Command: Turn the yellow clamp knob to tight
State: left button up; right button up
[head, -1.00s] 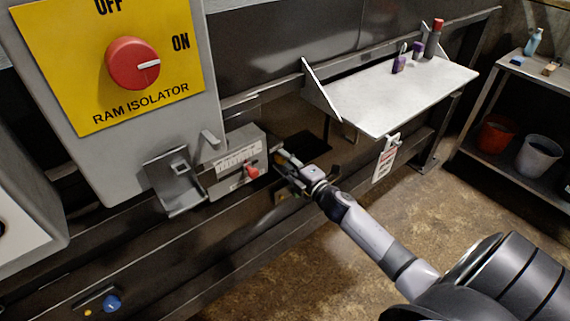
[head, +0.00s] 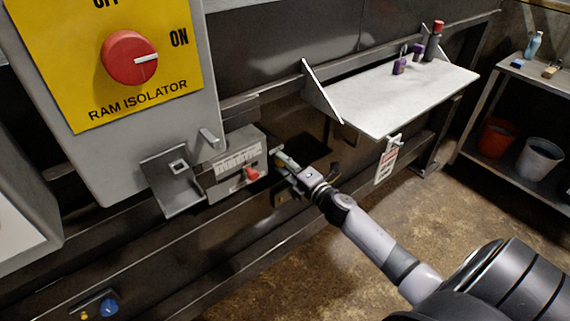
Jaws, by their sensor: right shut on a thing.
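The fingers hide most of that thing, so I cannot tell how far the knob is turned. A small yellowish-brown part shows just below the fingers, too small to make out. My left gripper is not in view.
Above is the red ram isolator knob (head: 130,58), pointing to ON. A metal shelf (head: 400,95) with a hanging tag (head: 386,163) is at right.

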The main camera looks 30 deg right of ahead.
jog(key=o, duration=1.2)
jog(key=s, duration=0.8)
jog(key=s+d, duration=0.1)
jog(key=s, duration=0.3)
jog(key=shift+r, duration=0.1)
